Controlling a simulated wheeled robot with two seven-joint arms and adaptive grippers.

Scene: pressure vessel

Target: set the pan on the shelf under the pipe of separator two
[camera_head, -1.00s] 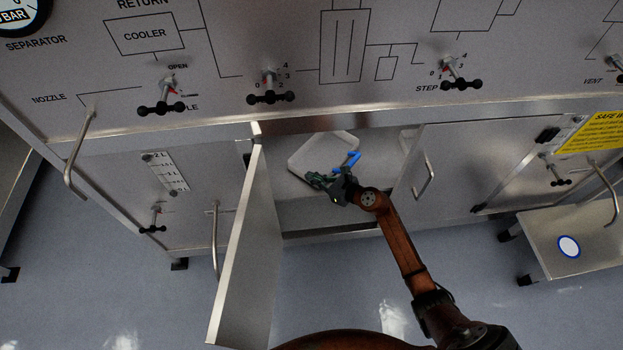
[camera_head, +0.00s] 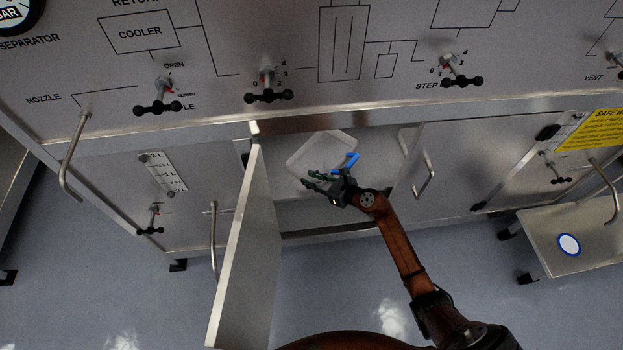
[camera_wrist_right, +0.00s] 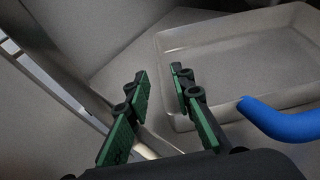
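The pan (camera_head: 310,153) is a pale, shallow rectangular tray with a blue handle (camera_head: 350,162). It lies inside the open cabinet in the middle of the head view. It also shows in the right wrist view (camera_wrist_right: 175,45), with its blue handle (camera_wrist_right: 285,122) to the right of the fingers. My right gripper (camera_head: 307,180) is at the cabinet opening, by the pan's near side. In the right wrist view, its green-padded fingers (camera_wrist_right: 162,84) are apart with nothing between them, and the handle is outside them. My left gripper is not in view.
The open cabinet door (camera_head: 245,245) stands out to the left of my right arm. Another door (camera_head: 428,172) with a bar handle is to the right. A low metal table (camera_head: 575,260) with a blue-ringed white disc stands at the right. Bare floor lies in front.

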